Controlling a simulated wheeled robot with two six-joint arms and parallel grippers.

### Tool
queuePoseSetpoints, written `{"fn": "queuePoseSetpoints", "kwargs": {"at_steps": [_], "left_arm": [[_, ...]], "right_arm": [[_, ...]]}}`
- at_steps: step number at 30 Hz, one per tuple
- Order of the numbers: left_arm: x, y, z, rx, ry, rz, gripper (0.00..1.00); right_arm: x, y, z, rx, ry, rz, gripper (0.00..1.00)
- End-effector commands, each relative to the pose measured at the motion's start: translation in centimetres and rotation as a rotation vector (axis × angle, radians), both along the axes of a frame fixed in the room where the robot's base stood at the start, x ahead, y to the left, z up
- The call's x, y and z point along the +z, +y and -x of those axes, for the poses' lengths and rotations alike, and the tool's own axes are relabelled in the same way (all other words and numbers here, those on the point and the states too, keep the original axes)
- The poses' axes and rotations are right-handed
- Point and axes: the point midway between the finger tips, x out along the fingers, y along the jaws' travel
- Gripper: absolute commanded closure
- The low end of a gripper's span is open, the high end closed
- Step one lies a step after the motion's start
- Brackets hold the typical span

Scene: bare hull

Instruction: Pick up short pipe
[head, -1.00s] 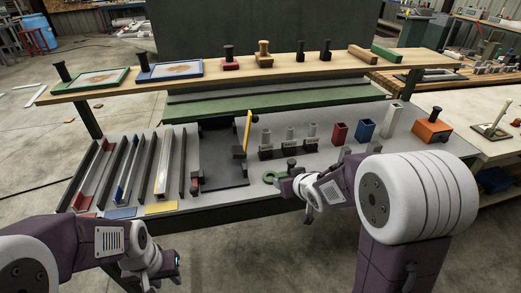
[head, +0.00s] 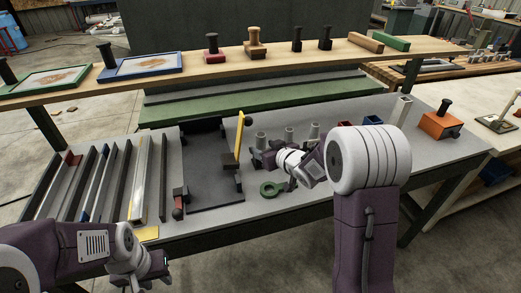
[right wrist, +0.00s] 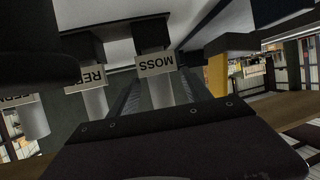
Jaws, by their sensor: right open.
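Several short grey pipes stand upright in black labelled holders on the bench: a left one (head: 260,139), a middle one (head: 289,135) and a right one (head: 314,131). My right gripper (head: 259,158) is low in front of the left pipe, and my forearm hides much of the holders. In the right wrist view, which is upside down, a pale pipe (right wrist: 160,92) by the MOSS label (right wrist: 156,63) shows between the open fingers. I cannot tell whether they touch it. Another pipe (right wrist: 96,102) is beside it. My left gripper (head: 150,272) hangs at the bench's front; its jaws are unclear.
A yellow upright lever (head: 239,138) stands left of the pipes on a dark plate. A green ring (head: 271,189) lies in front. Long rails in slots fill the left side. A raised wooden shelf (head: 190,75) with stamps runs behind. An orange block (head: 440,124) sits at right.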

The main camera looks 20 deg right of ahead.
Motion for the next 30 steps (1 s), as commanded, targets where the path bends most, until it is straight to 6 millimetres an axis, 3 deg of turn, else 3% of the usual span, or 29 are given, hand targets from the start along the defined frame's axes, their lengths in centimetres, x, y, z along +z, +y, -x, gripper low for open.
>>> {"fn": "queuePoseSetpoints", "kwargs": {"at_steps": [6,15,21,22,28,30], "left_arm": [[-0.2,0.0,0.0,0.0,0.0,0.0,0.64],[-0.6,0.0,0.0,0.0,0.0,0.0,0.64],[-0.6,0.0,0.0,0.0,0.0,0.0,0.64],[-0.6,0.0,0.0,0.0,0.0,0.0,0.64],[-0.6,0.0,0.0,0.0,0.0,0.0,0.64],[-0.6,0.0,0.0,0.0,0.0,0.0,0.64]], "right_arm": [[-0.5,0.3,-1.0,0.001,0.001,0.001,0.43],[-2.4,1.1,-5.1,0.001,0.001,0.0,0.43],[-2.4,1.1,-5.3,0.0,0.001,0.0,0.43],[-2.4,1.1,-5.2,0.0,0.001,0.0,0.46],[-2.4,1.1,-5.2,0.0,0.001,0.0,1.0],[-2.3,1.1,-5.2,0.0,0.0,0.0,1.0]]}}
